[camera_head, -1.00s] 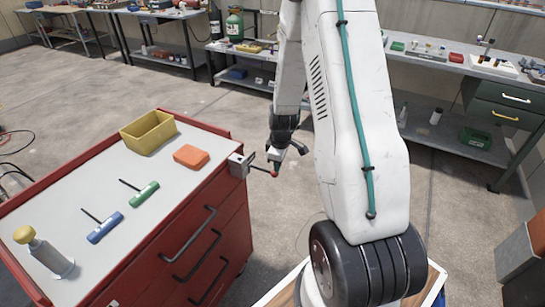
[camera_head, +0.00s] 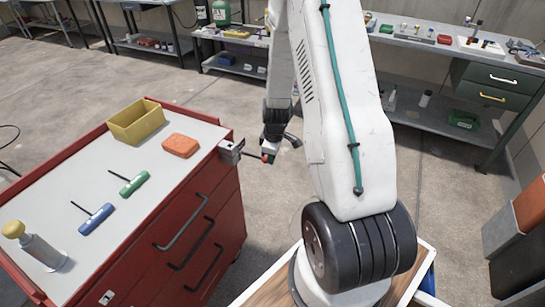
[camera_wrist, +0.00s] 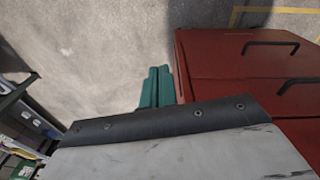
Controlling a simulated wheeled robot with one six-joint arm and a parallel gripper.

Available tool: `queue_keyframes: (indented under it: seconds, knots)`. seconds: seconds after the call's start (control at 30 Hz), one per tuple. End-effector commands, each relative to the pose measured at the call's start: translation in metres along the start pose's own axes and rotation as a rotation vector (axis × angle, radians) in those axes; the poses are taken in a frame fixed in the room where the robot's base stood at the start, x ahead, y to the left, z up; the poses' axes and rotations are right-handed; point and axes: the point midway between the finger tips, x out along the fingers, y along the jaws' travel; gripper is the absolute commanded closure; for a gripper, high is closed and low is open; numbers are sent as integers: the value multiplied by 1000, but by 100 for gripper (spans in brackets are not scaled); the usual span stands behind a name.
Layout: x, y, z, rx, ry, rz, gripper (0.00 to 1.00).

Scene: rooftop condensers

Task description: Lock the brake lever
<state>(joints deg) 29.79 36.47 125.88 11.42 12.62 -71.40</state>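In the wrist view my teal fingers (camera_wrist: 157,86) lie side by side with almost no gap, beside the red cart (camera_wrist: 235,65). The lever and knob are not visible there.
On the cart top are a yellow bin (camera_head: 136,122), an orange block (camera_head: 180,146), a green-handled tool (camera_head: 134,183), a blue-handled tool (camera_head: 96,219) and a yellow-topped cylinder (camera_head: 35,245). Benches stand along the back.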

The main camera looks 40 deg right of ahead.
Motion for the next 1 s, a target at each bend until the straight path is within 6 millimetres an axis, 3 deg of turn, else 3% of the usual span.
queue_keyframes:
  seconds: [0.17, 0.33, 0.5, 0.7, 1.0]
  knots:
    - [-14, 2, -9, -9, 8, 11, 100]
    - [-46, -4, -13, -8, 8, 9, 100]
    - [-58, -11, 34, 6, 3, 4, 100]
    - [-72, -19, 68, 6, 2, 3, 100]
    - [-79, -24, 84, 0, 2, 1, 100]
